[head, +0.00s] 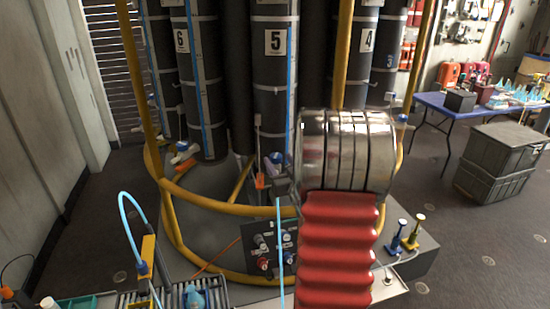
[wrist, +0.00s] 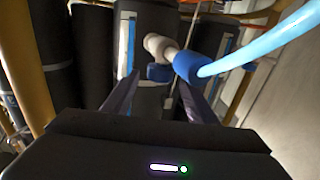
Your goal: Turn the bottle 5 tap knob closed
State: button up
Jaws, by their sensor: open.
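Bottle 5 (head: 272,85) stands upright in the rosette, a dark cylinder with a white "5" label. Its tap sits low at the bottle's foot, small and partly hidden by my arm in the head view. In the wrist view a white tap (wrist: 160,46) has a small blue knob (wrist: 158,72) and a blue collar (wrist: 187,66) with a light blue hose. My gripper (wrist: 160,88) is open, its two dark fingers on either side below the knob. I cannot tell whether they touch it. The bottle's number does not show in the wrist view.
Yellow rails (head: 225,207) ring the bottles. A panel with knobs (head: 268,248) is below. A blue table (head: 440,108) and grey crates (head: 500,155) stand right, with open floor nearby.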

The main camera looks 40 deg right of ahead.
aim_at(278, 160)
jog(key=shift+x, duration=2)
